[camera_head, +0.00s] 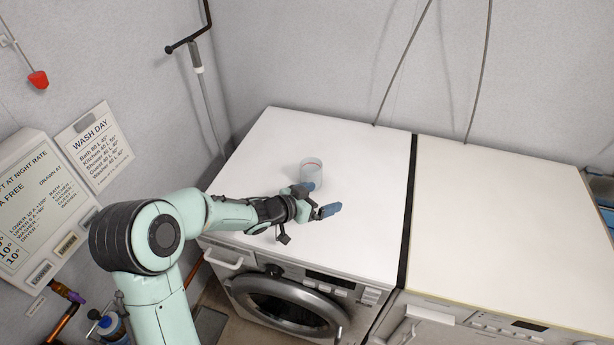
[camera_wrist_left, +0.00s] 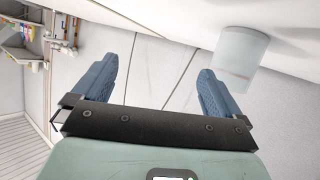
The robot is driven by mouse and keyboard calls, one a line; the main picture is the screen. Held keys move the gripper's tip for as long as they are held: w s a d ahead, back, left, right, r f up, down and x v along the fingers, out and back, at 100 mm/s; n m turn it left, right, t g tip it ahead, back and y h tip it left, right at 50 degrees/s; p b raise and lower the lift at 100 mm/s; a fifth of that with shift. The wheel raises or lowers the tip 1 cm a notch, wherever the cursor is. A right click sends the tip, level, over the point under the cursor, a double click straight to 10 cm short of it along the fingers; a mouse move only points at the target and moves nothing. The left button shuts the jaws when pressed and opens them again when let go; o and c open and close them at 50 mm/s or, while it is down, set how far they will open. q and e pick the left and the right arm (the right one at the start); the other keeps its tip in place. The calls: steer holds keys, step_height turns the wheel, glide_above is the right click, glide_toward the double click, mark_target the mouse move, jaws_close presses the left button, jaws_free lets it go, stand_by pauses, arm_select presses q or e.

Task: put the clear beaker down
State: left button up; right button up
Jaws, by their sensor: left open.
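The clear beaker (camera_head: 311,171) stands upright on the white top of the left washing machine (camera_head: 365,165). It is see-through with a thin red line near its top. In the left wrist view the beaker (camera_wrist_left: 240,60) is at the upper right, outside the jaws and beyond the right-hand finger. My left gripper (camera_head: 322,200) is just in front of the beaker, low over the machine top. Its blue fingers are apart with nothing between them, as the left wrist view (camera_wrist_left: 158,85) also shows. In the head view one fingertip overlaps the beaker's lower edge; I cannot tell whether they touch. My right gripper is not in view.
A second white machine (camera_head: 510,230) stands to the right, across a dark gap (camera_head: 407,210); its top is clear. A wall rises behind both. A grey pipe (camera_head: 208,100) runs down at the left machine's back left. Free room lies right of the beaker.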

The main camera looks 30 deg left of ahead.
arm_select(q)
steer(key=a+r+n+y, duration=0.1)
steer(key=a+r+y, duration=0.2)
steer(key=a, duration=0.8)
glide_toward(318, 163)
steer(key=shift+w+f+t, duration=0.4)
steer(key=shift+w+f, duration=0.5)
steer(key=shift+x, duration=3.1)
steer(key=shift+d+r, duration=0.1)
steer(key=shift+r, duration=0.05)
steer(key=shift+c, duration=0.3)
steer(key=c, duration=1)
